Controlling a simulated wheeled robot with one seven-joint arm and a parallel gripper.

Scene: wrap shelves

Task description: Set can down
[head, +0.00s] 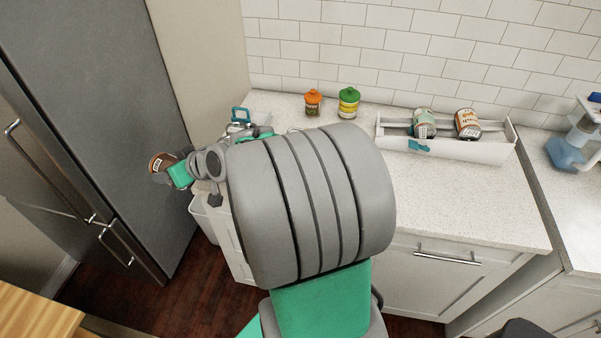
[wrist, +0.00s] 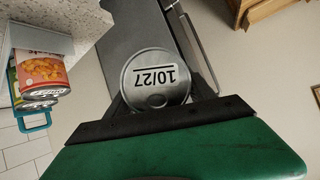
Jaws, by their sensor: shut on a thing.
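My gripper (head: 174,173) is shut on a can (head: 158,166) with a brownish-red label. It holds the can in the air off the left end of the counter, in front of the grey fridge. In the wrist view the can's round metal end (wrist: 157,78), marked "10/27", shows between the dark fingers. The can's side is mostly hidden there. The pale speckled counter (head: 450,195) lies right of my gripper. My grey arm covers much of its left and middle part.
A white bin (head: 487,154) on the counter holds two cans. An orange-lidded jar (head: 313,103) and a green-lidded jar (head: 348,101) stand at the back. An orange-labelled can (wrist: 39,72) shows in the wrist view. The counter's right front is clear. The fridge (head: 100,100) stands left.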

